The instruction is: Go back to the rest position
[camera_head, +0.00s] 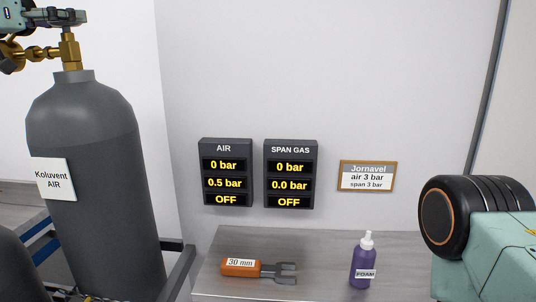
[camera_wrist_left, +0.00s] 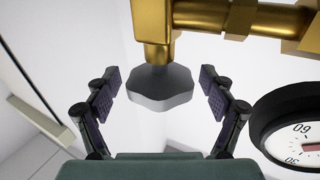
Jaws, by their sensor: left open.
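My left gripper (camera_head: 64,18) is at the top left of the head view, beside the brass valve (camera_head: 69,50) on top of the grey AIR cylinder (camera_head: 95,150). In the left wrist view, the jaws of my left gripper (camera_wrist_left: 160,92) are spread wide, with a grey lobed knob (camera_wrist_left: 160,86) on the brass valve (camera_wrist_left: 153,30) between them. Gaps show between both finger pads and the knob. My right gripper is out of view; only part of my right arm (camera_head: 500,245) shows at the lower right.
Two wall displays, AIR (camera_head: 226,172) and SPAN GAS (camera_head: 290,174), read OFF. A Jornavel sign (camera_head: 367,176) hangs beside them. An orange 30 mm tool (camera_head: 241,267) and purple FOAM bottle (camera_head: 363,263) are on the bench (camera_head: 325,255). A round gauge (camera_wrist_left: 300,130) is near my left gripper.

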